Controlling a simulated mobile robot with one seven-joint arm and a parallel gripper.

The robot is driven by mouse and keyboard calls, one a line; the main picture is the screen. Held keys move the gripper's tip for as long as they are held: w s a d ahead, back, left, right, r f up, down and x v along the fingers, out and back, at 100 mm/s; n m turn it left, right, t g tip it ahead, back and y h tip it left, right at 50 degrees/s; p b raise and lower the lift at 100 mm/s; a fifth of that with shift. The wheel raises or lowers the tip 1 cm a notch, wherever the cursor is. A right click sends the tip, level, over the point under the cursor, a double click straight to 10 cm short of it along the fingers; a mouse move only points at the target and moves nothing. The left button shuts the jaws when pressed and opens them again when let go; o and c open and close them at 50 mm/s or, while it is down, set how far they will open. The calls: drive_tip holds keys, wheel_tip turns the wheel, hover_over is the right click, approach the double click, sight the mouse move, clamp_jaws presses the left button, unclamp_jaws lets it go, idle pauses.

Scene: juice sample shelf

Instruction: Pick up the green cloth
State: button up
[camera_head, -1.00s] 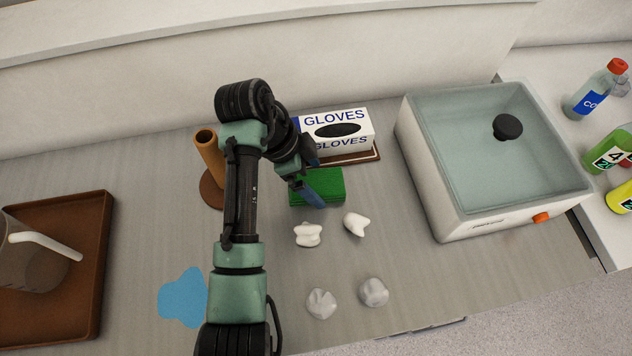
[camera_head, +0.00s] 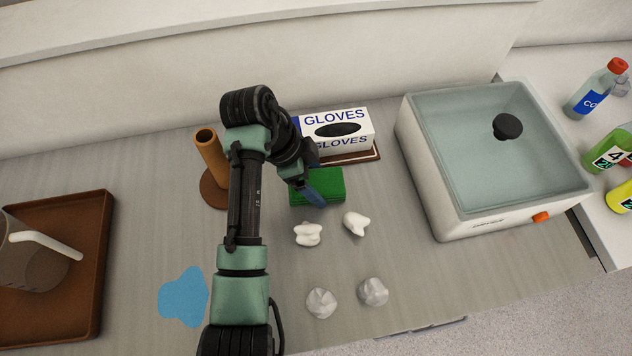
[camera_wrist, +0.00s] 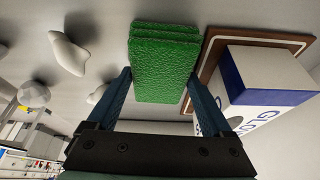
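The green cloth (camera_head: 328,183) is a folded, layered stack on the grey counter, in front of the glove box. It also shows in the wrist view (camera_wrist: 165,62), upper middle. My gripper (camera_head: 313,194) is over the cloth's left part in the head view and hides some of it. In the wrist view my gripper (camera_wrist: 160,76) has its two blue fingers apart, with the cloth lying between and beyond them. I cannot tell whether the fingers touch it.
The glove box (camera_head: 345,128) stands on a brown tray (camera_head: 362,157) close behind the cloth. A brown upright holder (camera_head: 210,155) is to the left. White crumpled pieces (camera_head: 308,234) lie in front. A blue patch (camera_head: 184,297) and a lidded bath (camera_head: 420,165) flank the area.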

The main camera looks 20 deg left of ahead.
sight(315, 182)
drive_tip(key=c, duration=0.5)
drive_tip(key=shift+r, duration=0.1)
wheel_tip(315, 182, up, 10)
drive_tip(key=p, duration=0.2)
drive_tip(key=shift+r+p, duration=0.15)
drive_tip(key=shift+p, duration=0.15)
